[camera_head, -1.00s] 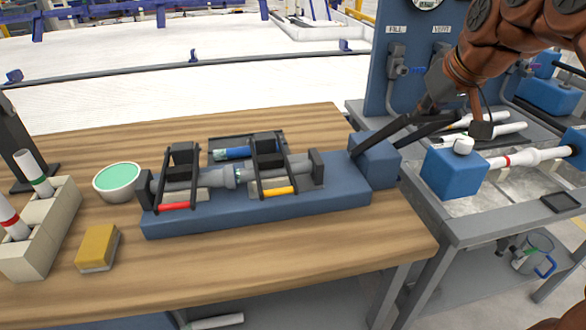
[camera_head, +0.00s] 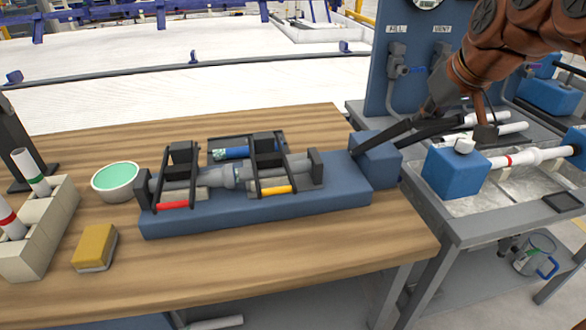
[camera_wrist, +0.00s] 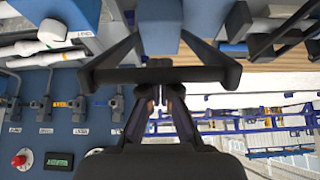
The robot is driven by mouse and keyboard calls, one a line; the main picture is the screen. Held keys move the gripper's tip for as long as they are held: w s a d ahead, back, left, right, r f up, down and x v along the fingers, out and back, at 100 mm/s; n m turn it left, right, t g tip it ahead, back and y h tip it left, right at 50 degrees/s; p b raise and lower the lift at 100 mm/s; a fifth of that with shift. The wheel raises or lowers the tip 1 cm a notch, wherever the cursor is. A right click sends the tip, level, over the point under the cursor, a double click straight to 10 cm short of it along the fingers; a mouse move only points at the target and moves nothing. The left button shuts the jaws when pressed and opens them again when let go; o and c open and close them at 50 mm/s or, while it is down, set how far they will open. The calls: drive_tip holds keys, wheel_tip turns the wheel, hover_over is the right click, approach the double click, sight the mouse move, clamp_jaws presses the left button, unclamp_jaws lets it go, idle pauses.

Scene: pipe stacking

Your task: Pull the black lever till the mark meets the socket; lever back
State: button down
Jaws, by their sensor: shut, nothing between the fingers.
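The black lever (camera_head: 403,131) is a forked bar hinged at the blue block (camera_head: 375,160) on the right end of the blue bench fixture (camera_head: 190,222). It slants up to the right. In the wrist view its crossbar (camera_wrist: 160,74) spans in front of my gripper (camera_wrist: 160,100), which is shut and empty, close to or touching the bar. The head view shows my gripper (camera_head: 432,108) by the lever's outer end. Grey pipe (camera_head: 298,165) lies along the fixture, with a grey socket (camera_head: 224,176) near the middle. The mark at the socket is too small to read.
Clamps with a red handle (camera_head: 172,205) and a yellow handle (camera_head: 277,189) straddle the pipe. A green-filled bowl (camera_head: 116,181), yellow sponge (camera_head: 95,246) and pipe rack (camera_head: 40,225) stand left. The test bench (camera_head: 500,205) and blue valve panel (camera_head: 420,60) are at right.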

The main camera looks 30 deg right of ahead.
drive_tip(key=shift+s+a+f+b, duration=0.1)
drive_tip(key=shift+s+f+b, duration=0.3)
drive_tip(key=shift+b, duration=0.1)
idle(0.9)
drive_tip(key=shift+w, duration=0.1)
drive_tip(key=shift+s+a+r+p, duration=0.1)
drive_tip(key=shift+s+r+p, duration=0.35)
drive_tip(key=shift+r, duration=1)
drive_tip(key=shift+s+a+r+p, duration=0.15)
drive_tip(key=shift+r+p, duration=0.6)
drive_tip(key=shift+r, duration=0.7)
drive_tip(key=shift+s+a+r+p, duration=0.1)
drive_tip(key=shift+s+r+p, duration=0.35)
drive_tip(key=shift+r, duration=1)
drive_tip(key=shift+w, duration=0.15)
